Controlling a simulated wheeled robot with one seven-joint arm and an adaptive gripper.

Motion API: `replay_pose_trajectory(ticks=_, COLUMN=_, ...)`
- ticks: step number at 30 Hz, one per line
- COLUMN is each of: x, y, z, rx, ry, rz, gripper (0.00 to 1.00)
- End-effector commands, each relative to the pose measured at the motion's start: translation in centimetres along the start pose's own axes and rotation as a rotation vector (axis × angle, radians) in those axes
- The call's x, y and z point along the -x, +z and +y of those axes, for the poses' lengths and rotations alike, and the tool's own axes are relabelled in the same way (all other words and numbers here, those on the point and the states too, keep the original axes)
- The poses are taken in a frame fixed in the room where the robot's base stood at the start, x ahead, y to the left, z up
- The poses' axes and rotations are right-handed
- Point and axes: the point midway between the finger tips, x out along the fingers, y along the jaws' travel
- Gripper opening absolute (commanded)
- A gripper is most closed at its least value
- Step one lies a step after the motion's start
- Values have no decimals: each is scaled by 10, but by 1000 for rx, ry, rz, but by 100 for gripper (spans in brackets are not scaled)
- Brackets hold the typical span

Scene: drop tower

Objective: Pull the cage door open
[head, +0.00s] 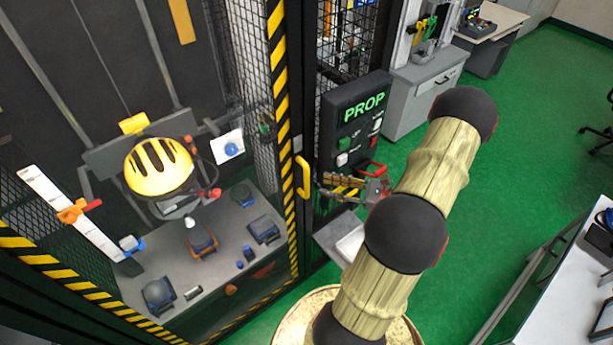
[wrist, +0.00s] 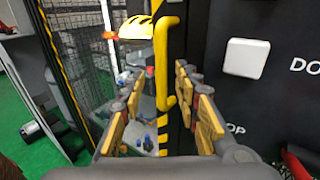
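The cage door (head: 281,90) has a yellow-and-black striped edge and looks shut against the cage frame. Its yellow vertical bar handle (head: 304,178) is on the right edge of the door. The handle also shows upright in the wrist view (wrist: 160,62). My gripper (head: 338,187) is just right of the handle in the head view. In the wrist view my gripper (wrist: 161,88) has its fingers spread, with the handle ahead of and between them. I cannot tell whether a finger touches it. Nothing is held.
Inside the cage are a yellow helmet (head: 159,167) and several small items on a grey table.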

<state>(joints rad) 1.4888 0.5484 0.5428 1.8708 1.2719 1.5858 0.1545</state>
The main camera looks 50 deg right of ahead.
Motion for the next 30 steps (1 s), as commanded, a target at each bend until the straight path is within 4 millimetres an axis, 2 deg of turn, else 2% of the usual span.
replay_pose_trajectory(ticks=5, x=-6, y=11, z=-2, rx=-20, ry=-10, rz=-42, gripper=32)
replay_pose_trajectory(ticks=15, x=-56, y=13, z=-1, rx=-20, ry=-5, rz=-38, gripper=32)
replay_pose_trajectory(ticks=19, x=-70, y=13, z=-2, rx=-19, ry=-6, rz=-38, gripper=32)
replay_pose_trajectory(ticks=24, x=-78, y=14, z=-2, rx=-19, ry=-8, rz=-38, gripper=32)
replay_pose_trajectory(ticks=30, x=-79, y=13, z=-2, rx=-19, ry=-8, rz=-38, gripper=32)
